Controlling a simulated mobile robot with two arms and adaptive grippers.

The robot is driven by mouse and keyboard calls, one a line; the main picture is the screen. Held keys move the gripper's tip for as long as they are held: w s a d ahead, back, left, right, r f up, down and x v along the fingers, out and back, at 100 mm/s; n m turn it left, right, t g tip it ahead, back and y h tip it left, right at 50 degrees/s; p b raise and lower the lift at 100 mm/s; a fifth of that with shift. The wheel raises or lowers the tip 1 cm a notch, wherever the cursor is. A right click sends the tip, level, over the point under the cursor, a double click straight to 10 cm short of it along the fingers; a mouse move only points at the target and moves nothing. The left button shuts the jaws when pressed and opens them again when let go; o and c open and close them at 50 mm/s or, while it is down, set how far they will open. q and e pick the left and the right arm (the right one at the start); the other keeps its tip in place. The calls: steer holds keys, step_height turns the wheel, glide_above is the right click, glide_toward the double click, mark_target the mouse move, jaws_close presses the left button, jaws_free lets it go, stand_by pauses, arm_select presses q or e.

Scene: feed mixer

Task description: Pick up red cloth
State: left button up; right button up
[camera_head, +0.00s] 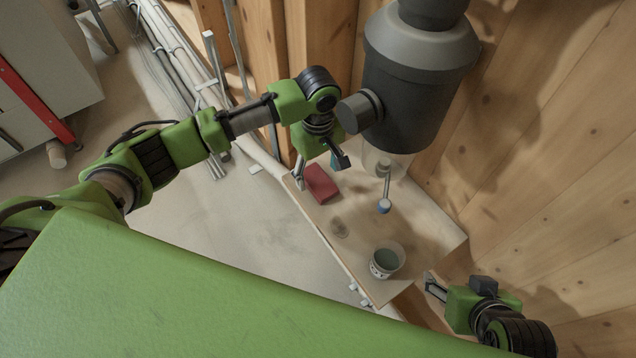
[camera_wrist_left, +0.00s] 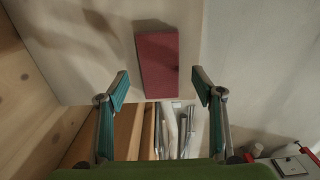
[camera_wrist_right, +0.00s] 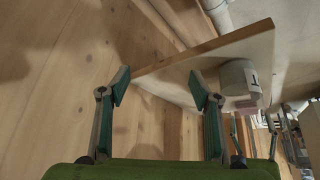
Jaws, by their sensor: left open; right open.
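The red cloth (camera_head: 321,184) looks like a flat, folded rectangular block and lies at the far left end of the light wooden table (camera_head: 420,235). It also shows in the left wrist view (camera_wrist_left: 157,64), just beyond and between the fingertips. My left gripper (camera_head: 321,165) is open and empty, above the table end close to the cloth; the left wrist view (camera_wrist_left: 163,90) shows its fingers spread. My right gripper (camera_head: 430,284) is open and empty beside the table's near right end, and in the right wrist view its fingers (camera_wrist_right: 160,88) are apart.
A cup (camera_head: 386,262) stands at the table's near end. Wooden walls (camera_head: 560,150) close off the right side. Pipes (camera_head: 185,75) run along the floor.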

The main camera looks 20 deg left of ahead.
arm_select(q)
steer(key=shift+f+b, duration=0.3)
steer(key=shift+f, duration=0.75)
steer(key=c, duration=1.3)
arm_select(e)
steer(key=w+r, duration=0.1)
steer(key=w+a+t, duration=0.1)
steer(key=w, duration=0.1)
steer(key=w+r+t, duration=0.1)
steer(key=shift+w+a+r+y, duration=0.25)
steer(key=shift+r+y, duration=0.05)
